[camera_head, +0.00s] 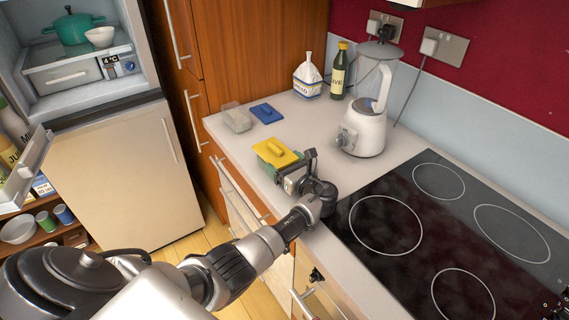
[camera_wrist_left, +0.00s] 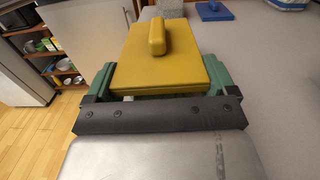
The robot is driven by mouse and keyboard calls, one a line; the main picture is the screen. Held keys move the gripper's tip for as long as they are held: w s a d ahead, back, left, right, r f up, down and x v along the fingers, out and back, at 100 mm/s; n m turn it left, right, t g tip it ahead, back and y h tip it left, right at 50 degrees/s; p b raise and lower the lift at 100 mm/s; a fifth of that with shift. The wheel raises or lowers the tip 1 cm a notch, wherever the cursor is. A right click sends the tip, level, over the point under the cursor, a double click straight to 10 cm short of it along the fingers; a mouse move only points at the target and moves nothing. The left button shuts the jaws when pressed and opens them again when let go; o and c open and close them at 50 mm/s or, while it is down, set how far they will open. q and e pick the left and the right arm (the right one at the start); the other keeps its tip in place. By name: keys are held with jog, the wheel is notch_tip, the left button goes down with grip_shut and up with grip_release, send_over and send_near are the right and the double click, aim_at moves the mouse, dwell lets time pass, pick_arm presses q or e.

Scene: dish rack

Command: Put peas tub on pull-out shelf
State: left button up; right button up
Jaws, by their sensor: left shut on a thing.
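A tub with a yellow lid (camera_head: 274,152) and green showing below the lid sits on the pale worktop; I take it to be the peas tub. My left gripper (camera_head: 291,172) is shut on it, with a finger at each side. In the left wrist view the yellow lid (camera_wrist_left: 166,58) fills the space ahead of the gripper (camera_wrist_left: 155,90), with green at both sides; the tub's contents are hidden. The open fridge at upper left has a glass shelf (camera_head: 48,55) bearing a teal pot (camera_head: 73,28) and a white bowl (camera_head: 99,37). My right gripper is not in view.
A clear tub (camera_head: 236,118) and blue lid (camera_head: 266,113) lie behind the held tub. The hob (camera_head: 430,240) is right. The fridge door (camera_head: 28,165) stands open at left.

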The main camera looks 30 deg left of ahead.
pick_arm(q)
jog(key=o, duration=0.8)
jog(key=shift+f, duration=0.15)
jog(key=v, duration=0.2)
jog(key=b+v, duration=0.1)
jog(key=v, duration=0.2)
jog(key=r+v, duration=0.1)
jog(key=v, duration=0.1)
jog(key=shift+s+d+b, duration=0.1)
jog(key=shift+d+b, duration=0.2)
jog(key=shift+d, duration=0.1)
notch_tip(320, 180, up, 7)
jog(key=shift+a+r, duration=0.15)
